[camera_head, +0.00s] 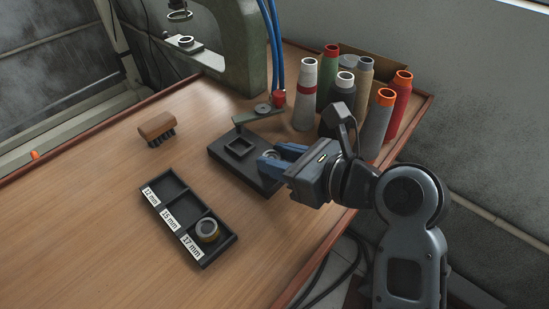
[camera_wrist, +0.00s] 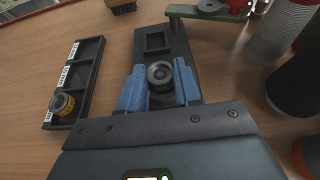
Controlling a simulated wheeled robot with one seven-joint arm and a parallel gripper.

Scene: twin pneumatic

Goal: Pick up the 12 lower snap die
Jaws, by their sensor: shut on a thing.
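My gripper (camera_head: 284,158) is shut on a small round grey metal die (camera_wrist: 159,75), which sits between the two blue fingers in the wrist view. In the head view the die (camera_head: 271,155) shows partly at the fingertips. The fingers are over the near right part of a black block (camera_head: 223,150) that has a square raised frame. I cannot tell whether the die touches the block. No size mark can be read on the die.
A black tray (camera_head: 169,213) labelled 12, 15 and 17 mm holds a brass-and-grey die (camera_head: 207,230) in its 17 mm compartment; the other compartments look empty. A wooden brush (camera_head: 156,128), a green press (camera_head: 240,45) and several thread cones (camera_head: 305,95) stand around. The table's front left is clear.

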